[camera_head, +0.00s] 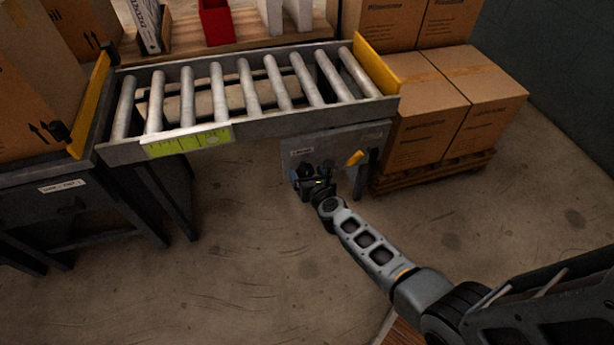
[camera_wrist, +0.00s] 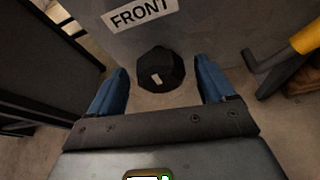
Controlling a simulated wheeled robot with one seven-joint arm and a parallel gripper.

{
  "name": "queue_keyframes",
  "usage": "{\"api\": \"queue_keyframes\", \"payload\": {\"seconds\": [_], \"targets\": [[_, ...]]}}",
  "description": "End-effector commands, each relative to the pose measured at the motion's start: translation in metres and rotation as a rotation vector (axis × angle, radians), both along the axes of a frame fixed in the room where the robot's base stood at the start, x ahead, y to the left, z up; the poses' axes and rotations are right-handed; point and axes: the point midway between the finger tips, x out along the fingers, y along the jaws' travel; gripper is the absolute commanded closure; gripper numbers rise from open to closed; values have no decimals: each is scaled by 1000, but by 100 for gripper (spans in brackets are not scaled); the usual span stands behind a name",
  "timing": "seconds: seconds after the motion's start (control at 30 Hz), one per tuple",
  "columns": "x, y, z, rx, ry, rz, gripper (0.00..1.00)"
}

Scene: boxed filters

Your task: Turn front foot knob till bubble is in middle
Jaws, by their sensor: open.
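The black faceted front foot knob (camera_wrist: 161,68) has a small pale mark on its face and sits below a white FRONT label (camera_wrist: 140,13). My gripper (camera_wrist: 160,84) is open, with one blue finger on each side of the knob and gaps between; I see no contact. In the head view my gripper (camera_head: 308,178) is at the grey panel (camera_head: 335,142) under the conveyor's right end and hides the knob. A yellow-green marked strip (camera_head: 188,141), which looks like the level, is on the conveyor's front rail. Its bubble is too small to make out.
A yellow-handled lever (camera_head: 355,158) is right of the knob, also in the wrist view (camera_wrist: 298,46). A dark leg stands beside it. Boxes on a pallet (camera_head: 425,178) stand right of the conveyor rollers (camera_head: 249,86). The floor in front is clear.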

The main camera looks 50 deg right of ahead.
Motion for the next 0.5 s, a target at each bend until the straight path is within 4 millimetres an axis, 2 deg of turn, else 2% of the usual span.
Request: {"api": "queue_keyframes", "payload": {"seconds": [0.3,0.5], "targets": [[2,-2,0,0,0,0,19],[2,-1,0,0,0,0,38]]}}
